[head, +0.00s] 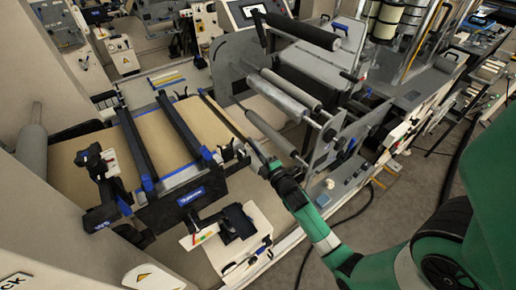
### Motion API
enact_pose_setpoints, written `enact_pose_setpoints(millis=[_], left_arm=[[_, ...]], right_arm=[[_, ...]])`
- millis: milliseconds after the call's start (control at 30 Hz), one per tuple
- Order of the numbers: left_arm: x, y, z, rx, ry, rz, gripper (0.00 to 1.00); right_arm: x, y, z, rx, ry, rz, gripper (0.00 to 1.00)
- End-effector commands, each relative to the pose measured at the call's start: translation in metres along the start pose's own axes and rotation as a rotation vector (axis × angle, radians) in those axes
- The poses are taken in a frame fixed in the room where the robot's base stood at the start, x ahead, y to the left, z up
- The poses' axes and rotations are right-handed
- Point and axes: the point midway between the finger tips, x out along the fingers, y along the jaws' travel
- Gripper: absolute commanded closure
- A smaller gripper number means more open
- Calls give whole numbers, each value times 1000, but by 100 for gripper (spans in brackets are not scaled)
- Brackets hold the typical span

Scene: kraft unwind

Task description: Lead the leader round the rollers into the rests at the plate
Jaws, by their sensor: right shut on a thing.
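The tan kraft web (95,182) lies flat across the black-framed table on the left, under two dark crossbars with blue ends. A thin dark bar (222,115) runs along the web's right edge and looks like its leader. My right gripper (262,156) is shut at this bar's near end; the fingertips are small and the exact grip is hard to see. The rollers stand to the right: a dark upper roller (302,31), grey middle rollers (290,90) and a lower roller (275,136). I cannot make out the rests. My left gripper is not in view.
A grey side plate (232,62) stands behind the rollers, and another side plate (338,132) stands at their near ends. A dark clamp-like part (238,220) sits on the white panel in front of the table. Open floor (375,215) shows at the lower right.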

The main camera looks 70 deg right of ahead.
Motion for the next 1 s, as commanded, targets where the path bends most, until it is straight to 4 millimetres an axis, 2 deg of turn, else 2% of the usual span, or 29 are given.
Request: enact_pose_setpoints(millis=[33,1000], left_arm=[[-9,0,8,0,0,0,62],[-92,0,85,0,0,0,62]], right_arm=[[0,-12,0,0,0,2,100],[0,-134,0,0,1,3,100]])
